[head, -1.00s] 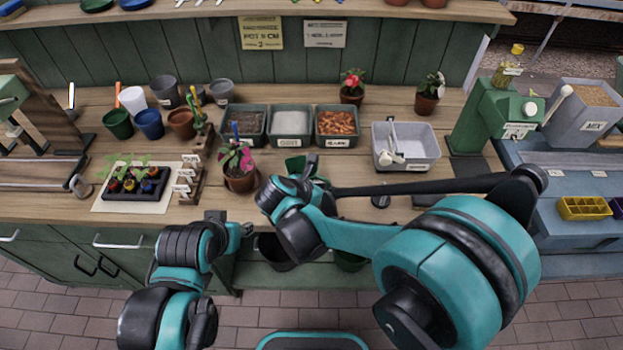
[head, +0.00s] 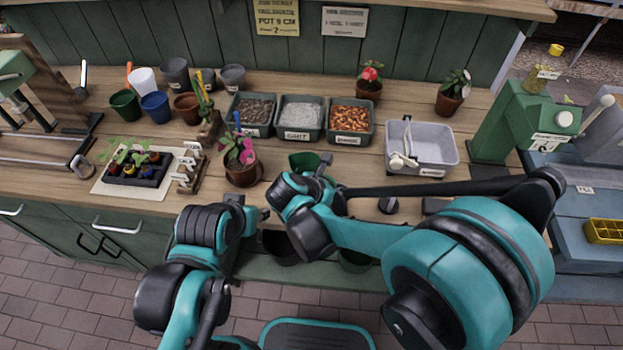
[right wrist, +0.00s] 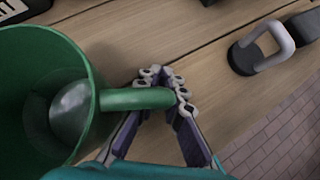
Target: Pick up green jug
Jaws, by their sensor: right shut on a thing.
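The green jug (right wrist: 30,90) fills the left of the right wrist view, seen from above into its open top. A rounded grey shape shows inside it. Its green handle (right wrist: 135,99) points right, and my right gripper (right wrist: 170,88) is shut on that handle. In the head view the jug (head: 303,160) shows as a green rim at the counter's front, partly hidden by my right gripper (head: 322,172). Whether its base touches the counter is hidden. My left gripper (head: 262,213) is at the counter's front edge, left of the right one; its fingers are too small to read.
A potted pink flower (head: 241,165) stands just left of the jug. Soil, grit and brown-chip trays (head: 297,135) stand behind it. A grey tub (head: 445,155) is to the right. A dark metal weight-like object (right wrist: 258,55) lies on the wood right of my right gripper.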

